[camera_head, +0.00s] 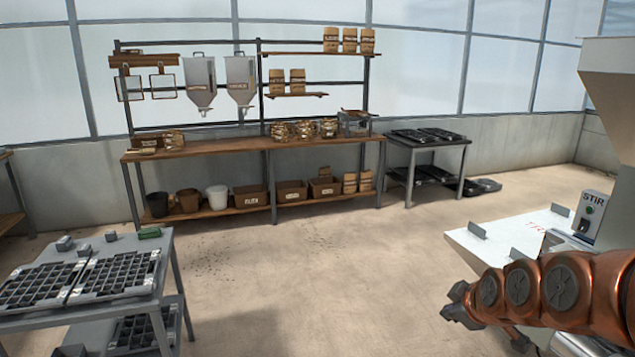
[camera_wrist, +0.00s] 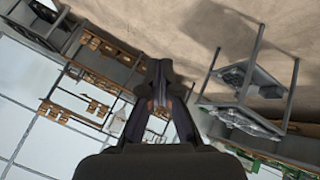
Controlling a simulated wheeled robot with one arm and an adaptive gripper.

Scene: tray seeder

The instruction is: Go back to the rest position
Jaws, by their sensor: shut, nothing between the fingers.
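My copper-coloured arm comes in from the right edge of the head view. My gripper (camera_head: 460,305) is at its left end, low in the picture, in front of the white machine tray and above the floor. In the wrist view my gripper (camera_wrist: 160,68) points away from the camera with its fingertips together. It is shut and holds nothing. No object touches its fingers.
A white machine (camera_head: 520,240) with a STIR switch box (camera_head: 590,218) stands at right, close to my arm. A grey table (camera_head: 65,318) with seed trays (camera_head: 115,272) stands at left. A long workbench (camera_head: 225,147) lines the back.

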